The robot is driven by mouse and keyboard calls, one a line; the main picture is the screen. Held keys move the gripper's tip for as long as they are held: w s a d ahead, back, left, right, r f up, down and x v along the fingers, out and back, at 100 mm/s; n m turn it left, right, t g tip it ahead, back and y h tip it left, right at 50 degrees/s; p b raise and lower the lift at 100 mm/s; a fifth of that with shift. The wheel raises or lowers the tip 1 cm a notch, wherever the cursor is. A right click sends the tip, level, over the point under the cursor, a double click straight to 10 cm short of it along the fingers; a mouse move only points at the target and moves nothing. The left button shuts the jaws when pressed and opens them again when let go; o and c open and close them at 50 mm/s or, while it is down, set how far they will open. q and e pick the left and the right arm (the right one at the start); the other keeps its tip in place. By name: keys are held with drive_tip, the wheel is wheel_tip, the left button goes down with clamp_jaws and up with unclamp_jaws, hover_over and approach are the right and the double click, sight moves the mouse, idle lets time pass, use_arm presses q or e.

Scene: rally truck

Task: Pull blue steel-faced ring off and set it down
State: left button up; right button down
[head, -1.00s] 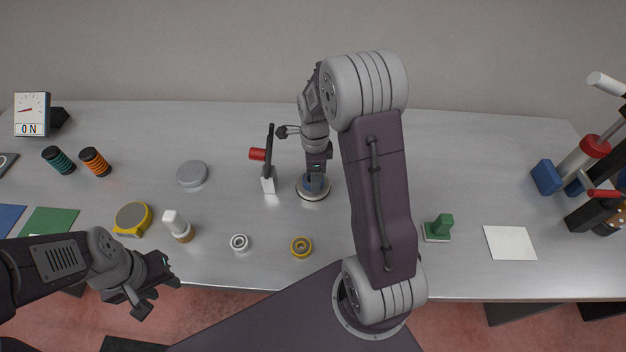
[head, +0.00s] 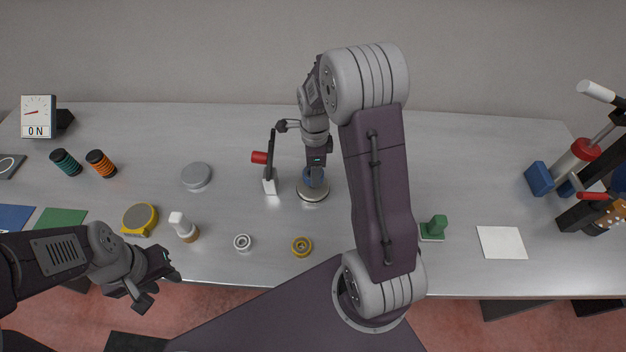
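A blue ring-like part (head: 314,177) shows at the middle of the table, on or just above a round pale stand (head: 312,193) with a dark rim. I cannot tell whether it is seated or lifted, and its steel face is not clear. My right gripper (head: 316,170) points down right over it. Its fingertips are small and partly hidden, so I cannot tell whether they grip the blue part. My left gripper (head: 160,283) is open and empty off the table's front edge at the lower left.
A red-handled upright tool on a white block (head: 270,186) stands close left of the stand. A yellow ring (head: 302,246) and a silver ring (head: 242,242) lie in front. A green block (head: 434,230) and white sheet (head: 502,242) lie right. Bare table separates them.

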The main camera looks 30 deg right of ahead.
drive_tip(key=shift+r+p, duration=1.6)
drive_tip(key=shift+r, duration=0.2)
wheel_tip(320, 180, up, 4)
drive_tip(key=p, duration=0.4)
